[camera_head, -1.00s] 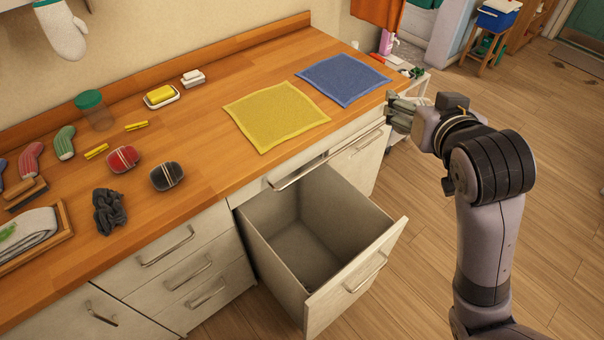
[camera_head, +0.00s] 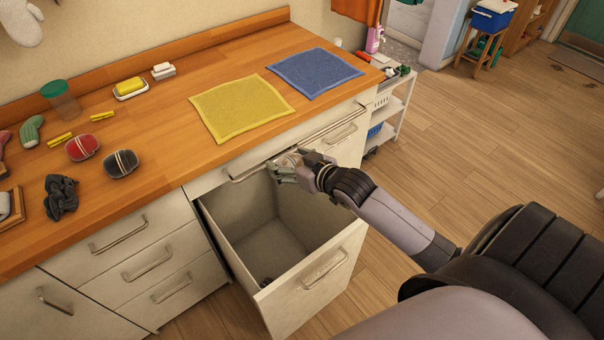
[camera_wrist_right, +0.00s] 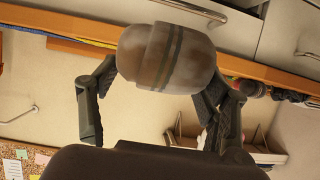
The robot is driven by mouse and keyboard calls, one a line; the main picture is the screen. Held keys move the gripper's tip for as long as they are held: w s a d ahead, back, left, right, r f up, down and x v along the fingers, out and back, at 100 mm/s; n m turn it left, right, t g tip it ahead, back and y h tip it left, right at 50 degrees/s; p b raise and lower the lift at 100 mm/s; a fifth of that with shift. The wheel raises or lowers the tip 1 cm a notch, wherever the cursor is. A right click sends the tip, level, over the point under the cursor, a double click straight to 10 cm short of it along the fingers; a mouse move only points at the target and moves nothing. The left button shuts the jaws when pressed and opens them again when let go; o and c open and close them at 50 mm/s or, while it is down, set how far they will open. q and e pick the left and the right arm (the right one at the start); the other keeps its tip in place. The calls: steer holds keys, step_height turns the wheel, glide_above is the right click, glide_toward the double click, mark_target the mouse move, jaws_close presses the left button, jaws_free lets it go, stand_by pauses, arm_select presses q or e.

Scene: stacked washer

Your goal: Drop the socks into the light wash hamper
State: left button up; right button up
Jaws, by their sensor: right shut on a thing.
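My right gripper (camera_head: 283,170) is shut on a rolled pair of pale socks (camera_head: 290,159), above the back part of an open pull-out hamper (camera_head: 335,268). In the right wrist view the socks (camera_wrist_right: 165,57) look grey-brown with dark stripes, held between the two fingers. On the counter lie a red rolled pair (camera_head: 82,147), a dark grey rolled pair (camera_head: 121,164) and a crumpled black sock (camera_head: 61,196). My left gripper is out of view.
A bar handle (camera_head: 249,175) runs along the counter front, close to my right gripper. A yellow cloth (camera_head: 240,107) and a blue cloth (camera_head: 315,72) lie flat on the counter. A white cart (camera_head: 388,118) stands at the counter's right end. The floor to the right is clear.

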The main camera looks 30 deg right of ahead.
steer(key=d+f, duration=0.1)
steer(key=s+d+f, duration=0.1)
steer(key=f, duration=0.1)
steer(key=shift+s+d+f, duration=0.1)
steer(key=shift+s+d, duration=0.1)
steer(key=shift+d, duration=0.1)
steer(key=shift+s+d+f, duration=0.15)
steer(key=shift+d+f, duration=0.1)
steer(key=shift+f+b, duration=0.2)
steer(key=shift+b, duration=0.25)
arm_select(q)
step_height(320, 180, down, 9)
steer(key=b, duration=0.8)
arm_select(e)
step_height(320, 180, down, 7)
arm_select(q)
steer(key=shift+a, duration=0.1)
arm_select(e)
steer(key=o, duration=1.2)
steer(key=shift+c, duration=0.2)
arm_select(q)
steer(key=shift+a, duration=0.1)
